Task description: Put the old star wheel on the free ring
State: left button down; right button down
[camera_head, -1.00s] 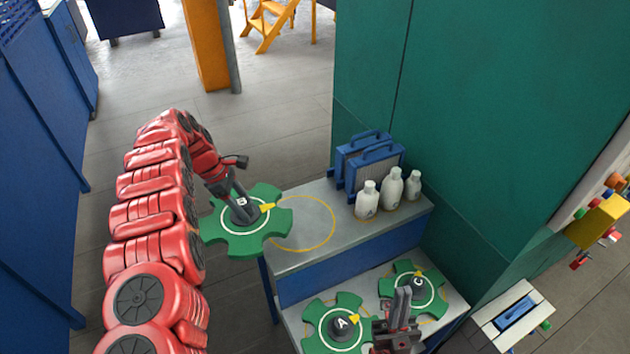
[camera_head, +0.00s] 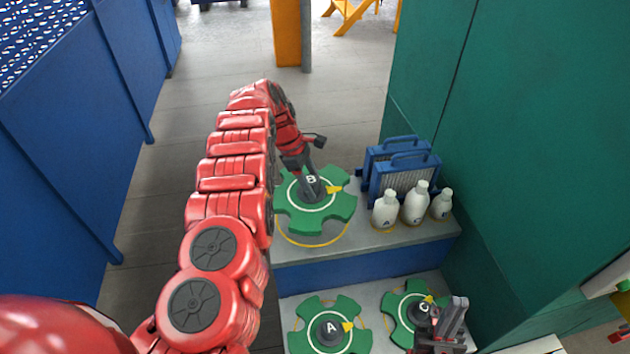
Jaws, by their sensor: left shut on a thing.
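A green star wheel marked B (camera_head: 340,208), with a white circle and a yellow pointer, is held at its dark hub by my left gripper (camera_head: 310,188). It covers most of a yellow ring (camera_head: 315,246) on the upper grey shelf; the ring's near arc shows below it. I cannot tell whether the wheel touches the shelf. Green star wheels A (camera_head: 303,312) and C (camera_head: 395,306) sit on the lower shelf, with bits of yellow ring showing around them. My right gripper (camera_head: 456,304) is beside wheel C, overlapping its right edge; its jaw opening is unclear.
Several white bottles, including one at the middle (camera_head: 415,205), stand at the right of the upper shelf (camera_head: 400,238). Two blue-framed filters (camera_head: 405,172) stand behind them. A green wall (camera_head: 510,170) bounds the right; blue panels (camera_head: 60,160) stand left. Open floor lies between.

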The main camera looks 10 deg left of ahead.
pick_arm(q)
jog(key=shift+f, duration=0.7)
notch_tip(320, 180, down, 4)
jog(key=b, duration=0.3)
jog(key=shift+f, duration=0.25)
jog(key=shift+w+f+b, duration=0.1)
jog(key=shift+f+b, duration=0.7)
jog(key=shift+d+r, duration=0.1)
jog(key=shift+d, duration=0.1)
jog(key=shift+f+b, duration=0.4)
jog(key=shift+b, duration=0.15)
jog(key=shift+c, duration=0.6)
grip_release()
jog(key=shift+a, duration=0.1)
